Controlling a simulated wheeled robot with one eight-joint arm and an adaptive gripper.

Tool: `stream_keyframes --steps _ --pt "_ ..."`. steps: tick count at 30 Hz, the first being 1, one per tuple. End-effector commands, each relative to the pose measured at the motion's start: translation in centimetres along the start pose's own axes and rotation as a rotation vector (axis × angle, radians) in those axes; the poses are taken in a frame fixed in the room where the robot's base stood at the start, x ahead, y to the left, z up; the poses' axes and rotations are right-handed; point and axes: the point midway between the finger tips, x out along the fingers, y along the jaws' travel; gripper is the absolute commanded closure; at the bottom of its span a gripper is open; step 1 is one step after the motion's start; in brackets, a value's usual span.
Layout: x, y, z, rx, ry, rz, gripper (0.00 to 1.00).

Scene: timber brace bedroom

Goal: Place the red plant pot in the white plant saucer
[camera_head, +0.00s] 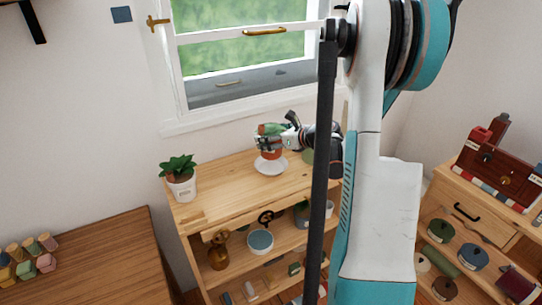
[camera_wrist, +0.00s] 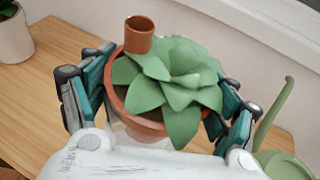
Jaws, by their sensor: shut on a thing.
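The red plant pot (camera_wrist: 142,124) holds a broad-leaved green plant and sits between the two fingers of my gripper (camera_wrist: 158,92). The fingers are shut on the pot from both sides. In the head view, the pot (camera_head: 269,153) appears directly above the white plant saucer (camera_head: 271,167) on the wooden shelf top. Its base overlaps the saucer in the picture, and I cannot tell whether they touch. My gripper (camera_head: 270,141) partly hides the pot there. A small brown cylinder (camera_wrist: 139,36) shows at the pot's far rim.
A potted plant in a white pot (camera_head: 181,187) stands at the left end of the shelf top (camera_head: 225,185). A green watering can (camera_wrist: 275,140) is right of the pot in the wrist view. The window wall (camera_head: 225,135) is close behind. Bare wood lies left of the saucer.

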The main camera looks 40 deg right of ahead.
Motion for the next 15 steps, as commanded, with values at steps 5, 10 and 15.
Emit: stream_keyframes --steps 5,10,15 --pt "0.6 0.0 -1.5 0.001 -0.001 0.000 0.71" --pt "1.0 0.0 -2.3 0.001 -0.001 0.000 0.71" --pt "1.9 0.0 -4.5 0.001 -0.001 0.000 0.71"
